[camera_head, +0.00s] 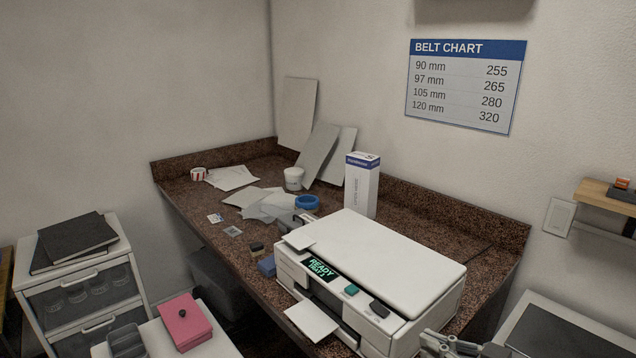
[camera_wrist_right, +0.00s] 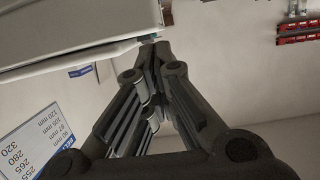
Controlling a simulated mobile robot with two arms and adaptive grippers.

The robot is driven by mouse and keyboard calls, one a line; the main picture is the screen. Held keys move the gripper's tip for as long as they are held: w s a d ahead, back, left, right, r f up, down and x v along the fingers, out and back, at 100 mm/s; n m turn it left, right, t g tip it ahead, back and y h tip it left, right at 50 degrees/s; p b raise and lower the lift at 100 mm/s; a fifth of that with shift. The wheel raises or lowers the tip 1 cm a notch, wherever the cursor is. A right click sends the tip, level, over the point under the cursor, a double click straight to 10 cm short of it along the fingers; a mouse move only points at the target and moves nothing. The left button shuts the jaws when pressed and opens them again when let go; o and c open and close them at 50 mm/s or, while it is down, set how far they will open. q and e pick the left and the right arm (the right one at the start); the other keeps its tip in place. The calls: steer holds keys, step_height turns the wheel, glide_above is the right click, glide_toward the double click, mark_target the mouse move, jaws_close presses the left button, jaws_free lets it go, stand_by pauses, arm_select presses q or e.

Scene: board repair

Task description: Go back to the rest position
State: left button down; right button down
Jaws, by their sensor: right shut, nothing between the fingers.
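My right gripper (camera_head: 432,340) shows at the bottom edge of the head view, close to the front right corner of the white printer (camera_head: 385,255). In the right wrist view its fingers (camera_wrist_right: 152,62) meet at the tips with nothing between them, so it is shut and empty. A pale edge of a large body fills the upper left of that view, near the fingertips; whether they touch it I cannot tell. My left gripper is in neither view.
The speckled brown counter (camera_head: 205,225) holds papers, a white box (camera_head: 361,187), a white tub (camera_head: 293,178) and blue tape (camera_head: 307,202). The printer's display reads READY. A pink box (camera_head: 186,322) and a drawer unit (camera_head: 80,290) stand left. A light cabinet (camera_head: 535,303) stands right.

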steer(key=s+a+f+g+h, duration=0.1)
steer(key=s+a+f, duration=0.15)
steer(key=f, duration=0.25)
steer(key=s+a+f+g+h, duration=0.1)
steer(key=s+f, duration=0.2)
steer(key=f, duration=0.2)
steer(key=s+d+f+m+g+h, duration=0.1)
steer(key=s+f+m+g+h, duration=0.2)
steer(key=s+f, duration=0.35)
steer(key=s+f+m+g+h, duration=0.2)
steer(key=s+f+g+h, duration=0.15)
steer(key=s, duration=0.65)
step_height(320, 180, down, 27)
steer(key=s+g, duration=0.2)
steer(key=s+d+f, duration=0.3)
steer(key=s+f, duration=1.2)
steer(key=s, duration=0.1)
steer(key=shift+s+d+f+g+h, duration=0.15)
steer(key=shift+s+f+g+h, duration=0.1)
steer(key=shift+f+g+h, duration=0.1)
